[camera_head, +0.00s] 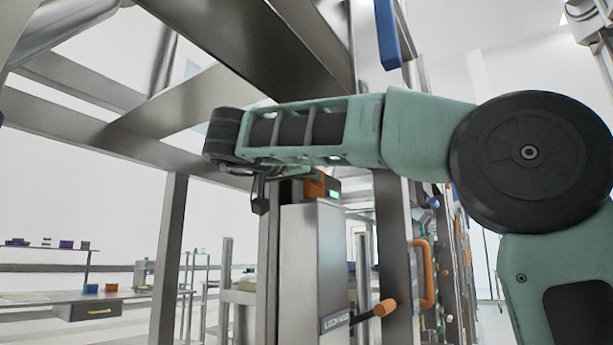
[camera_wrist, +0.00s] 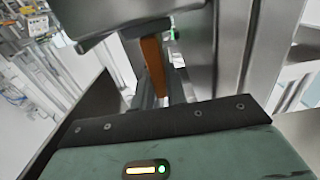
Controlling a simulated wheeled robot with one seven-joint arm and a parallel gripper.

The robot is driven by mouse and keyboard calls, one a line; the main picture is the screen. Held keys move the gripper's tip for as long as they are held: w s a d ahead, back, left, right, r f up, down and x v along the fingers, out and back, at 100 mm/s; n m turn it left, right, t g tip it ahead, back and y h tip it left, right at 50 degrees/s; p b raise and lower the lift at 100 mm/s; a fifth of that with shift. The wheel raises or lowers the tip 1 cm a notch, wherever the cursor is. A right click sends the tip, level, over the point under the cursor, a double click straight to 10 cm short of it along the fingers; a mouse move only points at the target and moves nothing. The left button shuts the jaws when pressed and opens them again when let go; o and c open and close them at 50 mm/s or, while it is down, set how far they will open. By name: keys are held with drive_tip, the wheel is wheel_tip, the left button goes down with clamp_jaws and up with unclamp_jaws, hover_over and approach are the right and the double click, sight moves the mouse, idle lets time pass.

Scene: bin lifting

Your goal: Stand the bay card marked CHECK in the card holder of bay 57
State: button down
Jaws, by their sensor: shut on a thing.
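My gripper (camera_head: 262,192) hangs from the dark wrist end of my arm, at the upper middle of the head view, beside the top of a metal column. No lettering CHECK or number 57 is readable in either view. I cannot pick out the bay card or its holder.
An orange and black box with a green light (camera_head: 322,187) tops the metal column (camera_head: 313,262). Steel frame beams (camera_head: 175,250) stand close around my arm. Orange handles (camera_head: 384,308) stick out at the lower right. A bench (camera_head: 85,309) stands far left.

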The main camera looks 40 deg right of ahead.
drive_tip(key=shift+f, duration=0.15)
drive_tip(key=c, duration=1.4)
unclamp_jaws()
drive_tip(key=shift+a+r, duration=0.2)
drive_tip(key=v, duration=1.1)
drive_tip(key=shift+s+a+p, duration=0.2)
drive_tip(key=shift+a+p, duration=0.1)
drive_tip(key=shift+p, duration=0.15)
